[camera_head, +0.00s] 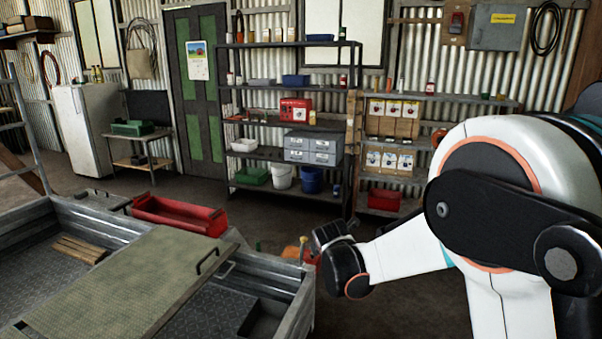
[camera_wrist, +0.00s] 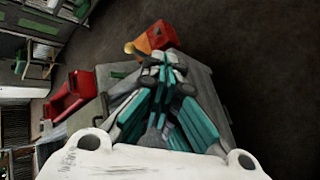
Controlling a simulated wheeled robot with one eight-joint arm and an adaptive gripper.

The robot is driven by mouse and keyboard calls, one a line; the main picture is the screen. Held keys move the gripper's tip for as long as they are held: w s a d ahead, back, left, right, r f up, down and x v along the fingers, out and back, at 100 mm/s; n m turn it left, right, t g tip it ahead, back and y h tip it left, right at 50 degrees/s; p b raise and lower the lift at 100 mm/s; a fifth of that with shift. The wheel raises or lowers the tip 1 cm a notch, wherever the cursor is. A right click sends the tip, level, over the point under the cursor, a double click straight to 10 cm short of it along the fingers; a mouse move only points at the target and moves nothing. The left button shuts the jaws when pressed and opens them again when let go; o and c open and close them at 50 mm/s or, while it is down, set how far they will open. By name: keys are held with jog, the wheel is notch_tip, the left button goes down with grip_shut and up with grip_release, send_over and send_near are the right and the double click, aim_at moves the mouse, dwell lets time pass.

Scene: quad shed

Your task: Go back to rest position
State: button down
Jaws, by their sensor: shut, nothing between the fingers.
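My gripper (camera_wrist: 165,62) shows in the wrist view with its teal and grey fingers drawn together at the tips, shut and empty. In the head view my arm reaches in from the right, and its wrist end hangs beside the right end of the metal trailer (camera_head: 305,300). The fingertips are hidden there behind my wrist. An orange object (camera_wrist: 160,36) with a yellowish knob lies just beyond the fingertips in the wrist view. It also shows partly behind my wrist in the head view (camera_head: 291,253). I cannot tell whether the fingers touch it.
Shelving (camera_head: 290,155) with bins and buckets lines the back wall, beside a green door (camera_head: 200,90) and a white fridge (camera_head: 85,130). Dark floor lies between.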

jog(key=s+d+r+m+g, duration=0.1)
jog(key=s+d+r+m, duration=0.45)
jog(key=s+r, duration=0.35)
jog(key=s+d+m+g, duration=0.1)
jog(key=s+d+m, duration=0.2)
jog(key=s+m, duration=0.5)
jog(key=s+d+f+m+g, duration=0.1)
jog(key=s+d+m, duration=0.3)
jog(key=s, duration=2)
jog(key=m, duration=0.5)
jog(key=shift+a, duration=0.15)
